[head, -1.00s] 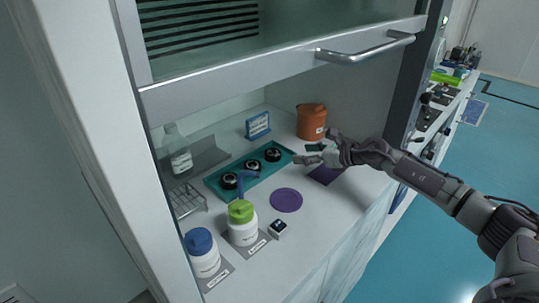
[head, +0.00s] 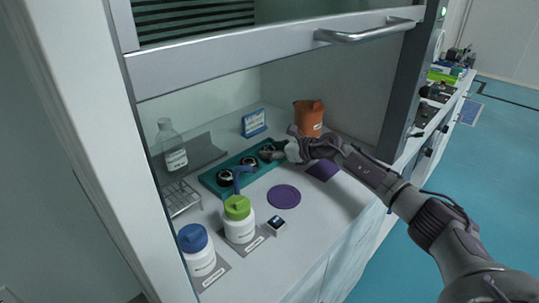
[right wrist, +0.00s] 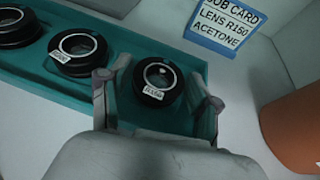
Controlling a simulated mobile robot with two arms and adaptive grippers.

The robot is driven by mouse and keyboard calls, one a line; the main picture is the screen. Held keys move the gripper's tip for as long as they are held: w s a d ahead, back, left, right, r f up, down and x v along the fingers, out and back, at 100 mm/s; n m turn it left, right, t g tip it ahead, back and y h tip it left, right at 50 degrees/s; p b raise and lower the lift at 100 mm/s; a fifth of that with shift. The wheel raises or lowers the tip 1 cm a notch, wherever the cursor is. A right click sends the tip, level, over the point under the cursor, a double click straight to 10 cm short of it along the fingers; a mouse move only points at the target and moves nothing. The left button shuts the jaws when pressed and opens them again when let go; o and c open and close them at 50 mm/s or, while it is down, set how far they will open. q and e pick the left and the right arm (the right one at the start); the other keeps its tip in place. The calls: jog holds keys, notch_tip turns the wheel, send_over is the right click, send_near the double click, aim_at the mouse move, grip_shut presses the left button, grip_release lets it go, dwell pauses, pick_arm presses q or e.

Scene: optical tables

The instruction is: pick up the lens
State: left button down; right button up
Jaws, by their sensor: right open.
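Three black-rimmed lenses sit in a row in a teal tray (head: 213,181) inside the hood: a near lens (head: 225,178), a middle lens (head: 249,163) and a far lens (head: 267,152). My right gripper (head: 274,153) is at the far end of the tray. In the right wrist view, its open fingers stand on either side of the far lens (right wrist: 158,82), which still rests in the tray. That lens has a small white label that I cannot read surely. The middle lens (right wrist: 78,50) lies just left of the left finger. My left gripper is not in view.
A job card (right wrist: 228,24) reads "LENS R150 ACETONE". An orange container (head: 309,118) stands behind my right gripper. Green-capped (head: 238,222) and blue-capped (head: 198,252) bottles stand at the front, near a purple disc (head: 284,197). The raised sash (head: 230,62) crosses above.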

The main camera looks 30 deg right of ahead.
jog(key=c, duration=0.8)
